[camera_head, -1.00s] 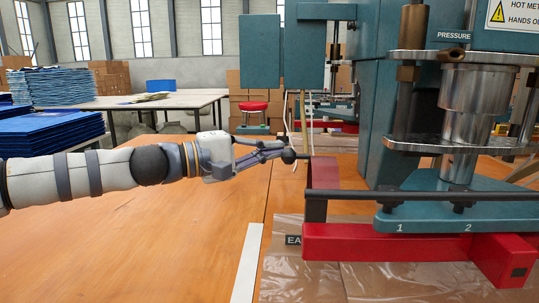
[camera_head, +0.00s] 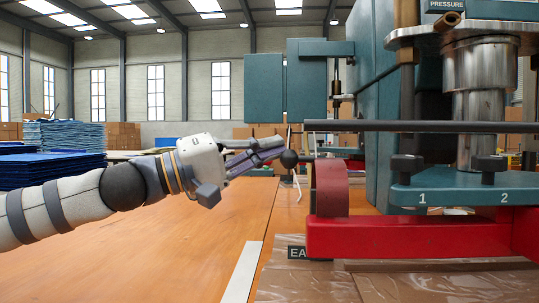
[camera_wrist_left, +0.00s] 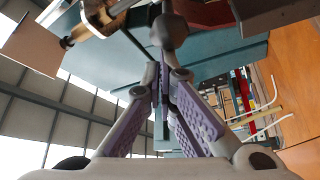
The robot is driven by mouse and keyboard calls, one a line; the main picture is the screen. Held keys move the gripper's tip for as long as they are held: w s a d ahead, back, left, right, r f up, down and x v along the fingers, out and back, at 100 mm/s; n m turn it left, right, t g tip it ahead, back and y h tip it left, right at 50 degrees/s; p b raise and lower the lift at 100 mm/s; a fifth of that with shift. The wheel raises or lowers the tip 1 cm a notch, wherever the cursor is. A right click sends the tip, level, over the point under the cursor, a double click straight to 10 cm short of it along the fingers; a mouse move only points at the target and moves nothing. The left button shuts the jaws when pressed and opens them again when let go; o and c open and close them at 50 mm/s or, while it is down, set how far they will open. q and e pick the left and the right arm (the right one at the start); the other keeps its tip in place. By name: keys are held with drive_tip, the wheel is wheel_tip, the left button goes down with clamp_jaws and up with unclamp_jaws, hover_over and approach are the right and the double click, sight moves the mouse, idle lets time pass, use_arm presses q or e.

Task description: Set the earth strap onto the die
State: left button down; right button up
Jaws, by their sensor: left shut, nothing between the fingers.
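My left gripper (camera_head: 272,150) reaches in from the left above the table, its purple fingers shut and empty. A dark ball knob (camera_head: 289,158) shows at its fingertips; I cannot tell whether they touch. The knob also shows just beyond the fingers in the left wrist view (camera_wrist_left: 168,32). A label (camera_head: 297,253) reading "EA", the rest hidden, lies by a clear plastic sheet or bag (camera_head: 310,282) at the front. I cannot make out an earth strap for certain. The press bed (camera_head: 455,192) is teal, marked 1 and 2; no die can be clearly told apart. My right gripper is not in view.
The press has a red base (camera_head: 400,235), a dark red roll-like part (camera_head: 331,188) and a dark horizontal bar (camera_head: 420,126) across its front. A steel column (camera_head: 480,100) stands over the bed. Blue stacks (camera_head: 55,170) are at the far left. The orange table (camera_head: 150,255) is clear at left.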

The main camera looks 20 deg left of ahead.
use_arm(q)
drive_tip(key=shift+s, duration=0.1)
idle(0.5)
drive_tip(key=v, duration=1.2)
drive_tip(key=shift+r, duration=0.1)
